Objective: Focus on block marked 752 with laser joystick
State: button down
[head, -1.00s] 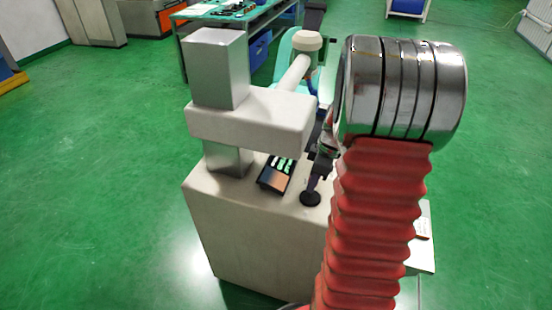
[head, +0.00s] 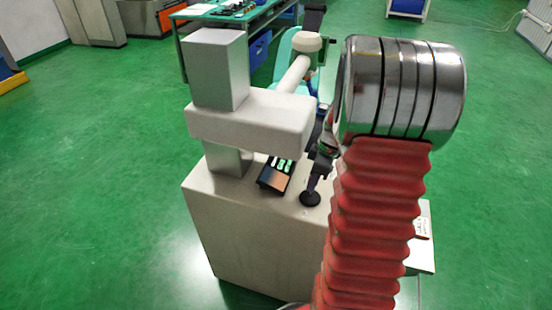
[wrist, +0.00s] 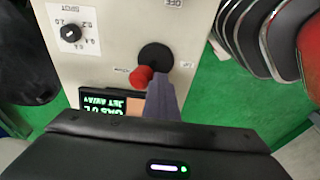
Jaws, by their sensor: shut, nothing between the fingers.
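The joystick has a red knob (wrist: 140,76) and a round black base (wrist: 155,57) in the wrist view. In the head view its black base (head: 310,199) sits on the cabinet top, and the knob is not clear. My gripper (wrist: 161,80) is shut and empty. Its grey fingertips are just right of the red knob in the wrist view; I cannot tell whether they touch it. In the head view my gripper (head: 314,182) points down at the joystick. A small display (wrist: 112,106) shows green text, partly hidden by my gripper. I cannot make out any block marked 752.
The white laser cabinet (head: 240,240) carries a column and a thick horizontal arm (head: 250,120) left of my gripper. A dial marked SPOT (wrist: 70,33) is on the panel. A table (head: 270,15) stands behind.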

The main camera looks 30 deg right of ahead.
dwell(0.6)
jog(key=shift+s+a, duration=0.95)
jog(key=shift+a, duration=0.25)
notch_tip(320, 180, up, 7)
dwell(0.4)
jog(key=shift+m, duration=0.3)
